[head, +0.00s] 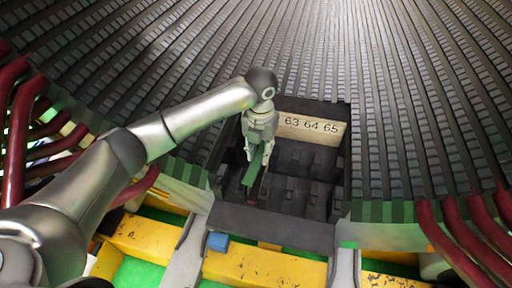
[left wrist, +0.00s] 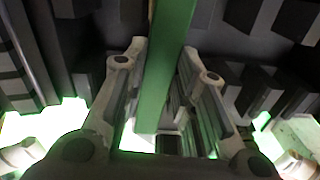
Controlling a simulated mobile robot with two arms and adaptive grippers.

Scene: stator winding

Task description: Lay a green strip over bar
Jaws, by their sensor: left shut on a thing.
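My left gripper (head: 257,160) reaches into the dark rectangular opening in the stator and is shut on a green strip (head: 252,168). The strip hangs tilted from the fingers, its lower end toward the front of the opening. In the left wrist view, the green strip (left wrist: 167,70) runs lengthwise between the two fingers (left wrist: 160,85) and on past the top edge. Dark bars (head: 305,190) and blocks lie in the opening below and right of the gripper. I cannot tell whether the strip touches a bar. My right gripper is not in view.
A pale plate marked 63 64 65 (head: 312,129) stands at the back of the opening. Dark ribbed stator walls surround it. Dark red curved tubes (head: 470,235) are at both sides. Yellow beams (head: 265,268) and a small blue block (head: 218,241) lie in front.

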